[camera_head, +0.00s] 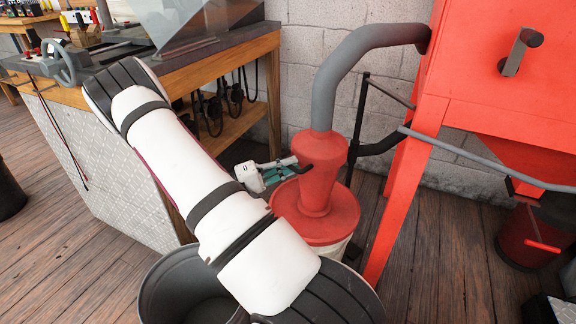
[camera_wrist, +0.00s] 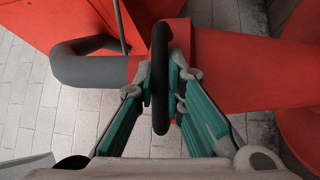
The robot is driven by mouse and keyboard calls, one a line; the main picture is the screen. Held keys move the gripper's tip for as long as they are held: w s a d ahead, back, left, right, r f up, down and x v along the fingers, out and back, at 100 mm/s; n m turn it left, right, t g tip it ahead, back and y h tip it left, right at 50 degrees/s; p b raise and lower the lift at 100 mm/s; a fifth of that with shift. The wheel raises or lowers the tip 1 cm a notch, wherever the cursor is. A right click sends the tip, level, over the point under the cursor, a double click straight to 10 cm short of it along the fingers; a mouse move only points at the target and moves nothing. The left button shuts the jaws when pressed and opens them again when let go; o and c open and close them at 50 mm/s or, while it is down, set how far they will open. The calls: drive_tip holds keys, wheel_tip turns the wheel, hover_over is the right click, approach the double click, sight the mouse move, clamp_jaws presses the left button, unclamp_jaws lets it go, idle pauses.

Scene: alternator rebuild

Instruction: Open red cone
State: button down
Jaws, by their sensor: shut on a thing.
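The red cone (camera_head: 319,175) stands on a round red lid (camera_head: 330,228), with a grey hose bending up from its top. In the wrist view the cone (camera_wrist: 235,72) lies sideways across the picture. A dark curved handle (camera_wrist: 160,50) stands out in front of the cone. My gripper (camera_wrist: 161,88) has its teal fingers on both sides of this handle and is shut on it. In the head view my gripper (camera_head: 285,168) is at the left side of the cone, and the handle shows only as a small dark piece.
A grey hose (camera_head: 350,65) links the cone to the red cabinet (camera_head: 480,95) at the right. A grey bin (camera_head: 180,285) stands in front, partly behind my arm. A workbench (camera_head: 225,55) is at the left. A block wall stands close behind the cone.

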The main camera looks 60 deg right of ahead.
wheel_tip(320, 180, up, 8)
drive_tip(key=p, duration=0.4)
drive_tip(key=shift+f+p, duration=0.25)
drive_tip(key=shift+p, duration=0.15)
drive_tip(key=c, duration=1.6)
unclamp_jaws()
drive_tip(key=shift+c, duration=0.2)
drive_tip(key=v, duration=1.2)
drive_tip(key=shift+f, duration=0.1)
